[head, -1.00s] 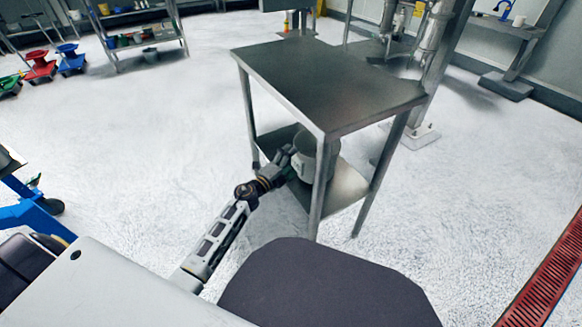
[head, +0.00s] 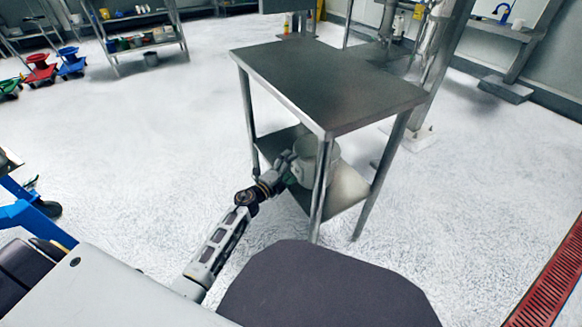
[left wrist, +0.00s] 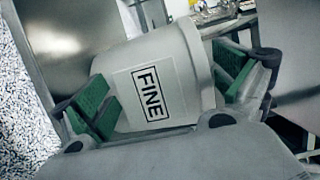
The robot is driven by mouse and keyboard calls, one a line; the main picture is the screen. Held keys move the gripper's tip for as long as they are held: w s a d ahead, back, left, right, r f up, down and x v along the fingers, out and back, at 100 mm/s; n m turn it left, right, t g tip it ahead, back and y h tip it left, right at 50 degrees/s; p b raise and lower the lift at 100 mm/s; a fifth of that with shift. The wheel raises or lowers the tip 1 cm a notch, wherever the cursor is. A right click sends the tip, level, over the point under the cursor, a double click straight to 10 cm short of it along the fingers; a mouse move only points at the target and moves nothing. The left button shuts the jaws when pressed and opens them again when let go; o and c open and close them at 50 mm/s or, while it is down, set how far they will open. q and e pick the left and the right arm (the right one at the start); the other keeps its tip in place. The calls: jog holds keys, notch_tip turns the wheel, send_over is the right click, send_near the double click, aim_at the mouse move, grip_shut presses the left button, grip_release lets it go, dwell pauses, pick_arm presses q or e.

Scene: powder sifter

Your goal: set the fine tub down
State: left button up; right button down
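The fine tub (left wrist: 165,75) is a pale grey round tub with a black-framed FINE label. In the head view the tub (head: 304,163) is under the steel table's top, at its lower shelf (head: 342,196), partly hidden by the front leg. It looks about upright there. I cannot tell whether its base touches the shelf. My left gripper (head: 287,170) reaches in from the left. My right gripper is not in view.
The table's bare top (head: 325,80) is above the tub, and its front leg (head: 320,190) stands close beside my left gripper. A blue cart frame (head: 35,212) is at the left edge. A red floor grate (head: 550,285) is at the lower right. Open floor lies to the left.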

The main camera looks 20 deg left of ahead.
pick_arm(q)
jog(key=shift+r, duration=0.1)
dwell(0.4)
jog(key=shift+p+v, duration=0.55)
jog(key=shift+v, duration=1.45)
jog(key=p+v, duration=0.1)
jog(key=v, duration=0.7)
jog(key=shift+p, duration=0.3)
jog(key=shift+r, duration=0.1)
jog(key=s+d+f+n+g+y, duration=0.5)
jog(key=s+f+n, duration=0.4)
jog(key=n, duration=0.8)
jog(key=s+d+f+n+g+h, duration=0.2)
jog(key=s+d+g, duration=0.3)
jog(key=s+d, duration=0.6)
jog(key=shift+s+d+f+n+g+h, duration=0.2)
jog(key=shift+s+n+g+h, duration=0.25)
jog(key=shift+s+h, duration=0.4)
